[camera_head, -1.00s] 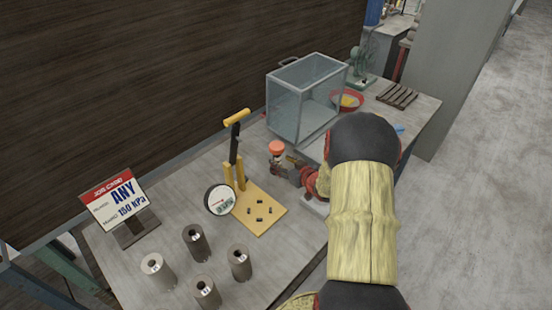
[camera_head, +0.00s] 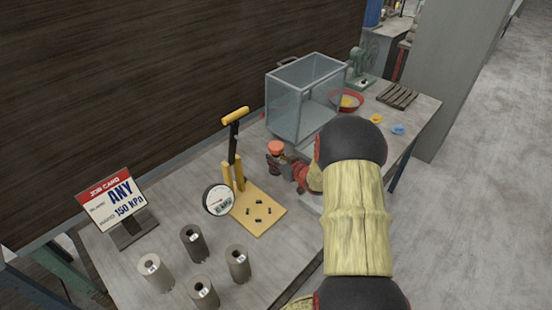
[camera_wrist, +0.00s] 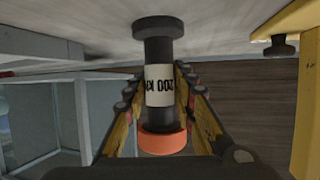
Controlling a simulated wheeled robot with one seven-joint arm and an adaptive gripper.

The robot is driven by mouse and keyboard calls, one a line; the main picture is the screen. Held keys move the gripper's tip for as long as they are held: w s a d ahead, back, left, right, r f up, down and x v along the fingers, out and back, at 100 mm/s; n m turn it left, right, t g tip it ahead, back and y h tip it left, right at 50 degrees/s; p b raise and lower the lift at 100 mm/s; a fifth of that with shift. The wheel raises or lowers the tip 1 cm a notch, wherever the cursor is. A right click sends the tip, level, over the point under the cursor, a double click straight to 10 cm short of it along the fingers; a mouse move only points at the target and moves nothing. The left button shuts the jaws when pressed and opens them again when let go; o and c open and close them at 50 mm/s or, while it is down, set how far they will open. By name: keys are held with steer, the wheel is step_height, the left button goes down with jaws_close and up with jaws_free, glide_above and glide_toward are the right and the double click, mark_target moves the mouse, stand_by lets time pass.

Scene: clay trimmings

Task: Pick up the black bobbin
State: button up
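The black bobbin (camera_wrist: 155,50) stands on the table. The wrist view is upside down; in it the bobbin shows a dark flange at the table, a pale label with partly readable "200" lettering, and an orange end (camera_wrist: 162,141). In the head view its orange top (camera_head: 276,147) shows beside the glass case, with the lower part mostly hidden. My gripper (camera_wrist: 159,85) is around the bobbin's shaft, a finger on each side. The fingers look spread, with narrow gaps beside the shaft. In the head view my gripper (camera_head: 280,168) is close by the bobbin, partly hidden by my arm.
A glass case (camera_head: 303,98) stands just behind the bobbin. A yellow press stand with a gauge (camera_head: 219,199) is to its left. Several grey cylinders (camera_head: 193,243) and a job card (camera_head: 115,200) are at the front left. A red bowl (camera_head: 346,101) lies farther back.

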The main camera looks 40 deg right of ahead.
jaws_close()
steer(key=shift+r, duration=0.1)
stand_by(0.3)
